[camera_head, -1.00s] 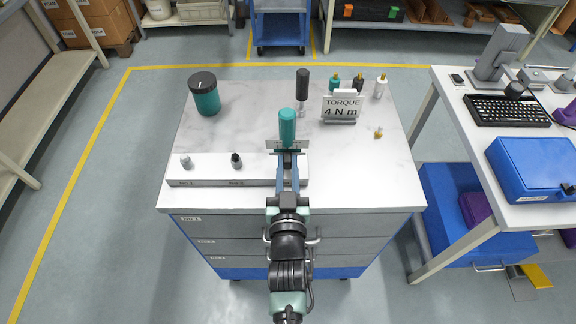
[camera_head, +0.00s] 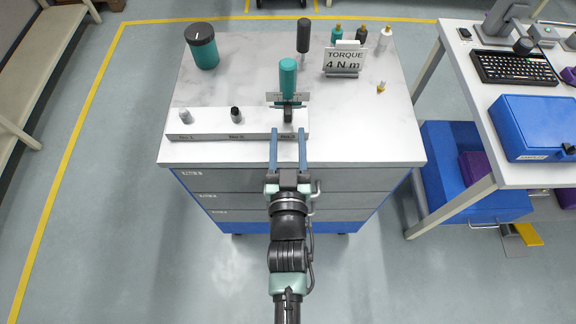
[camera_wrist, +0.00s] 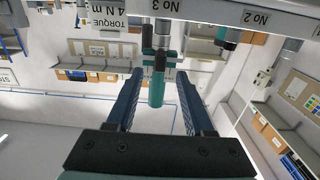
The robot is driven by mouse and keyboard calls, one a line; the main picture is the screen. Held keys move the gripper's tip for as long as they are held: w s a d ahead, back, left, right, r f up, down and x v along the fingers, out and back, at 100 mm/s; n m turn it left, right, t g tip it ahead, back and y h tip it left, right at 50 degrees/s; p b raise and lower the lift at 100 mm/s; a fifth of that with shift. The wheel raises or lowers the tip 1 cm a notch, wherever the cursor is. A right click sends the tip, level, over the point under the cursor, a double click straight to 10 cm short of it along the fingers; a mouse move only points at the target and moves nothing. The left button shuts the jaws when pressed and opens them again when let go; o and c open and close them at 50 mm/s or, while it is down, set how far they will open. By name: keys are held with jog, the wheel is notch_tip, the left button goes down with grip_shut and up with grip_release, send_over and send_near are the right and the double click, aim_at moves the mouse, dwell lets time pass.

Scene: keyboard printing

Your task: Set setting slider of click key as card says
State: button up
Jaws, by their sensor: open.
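The click key (camera_head: 287,77) has a teal grip and stands upright at place No. 3 of the white rack (camera_head: 205,137). A pale scale plate (camera_head: 299,98) crosses it below the grip, with a dark slider piece (camera_head: 288,115) in front. The slider's exact mark is too small to read. The card (camera_head: 345,62) reads "TORQUE 4 N m". My gripper (camera_head: 288,132) is open and empty in front of the key, its two blue fingers apart. In the wrist view, upside down, the teal grip (camera_wrist: 157,90) shows between the fingers (camera_wrist: 159,76).
A grey-white tool (camera_head: 186,116) and a black one (camera_head: 236,115) stand at No. 1 and No. 2. A teal jar (camera_head: 203,47), a black-handled driver (camera_head: 303,36) and small bottles stand behind. A side table with a keyboard (camera_head: 514,67) and blue case (camera_head: 537,127) is right.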

jog(key=s, duration=0.8)
jog(key=shift+b, duration=0.45)
dwell(0.8)
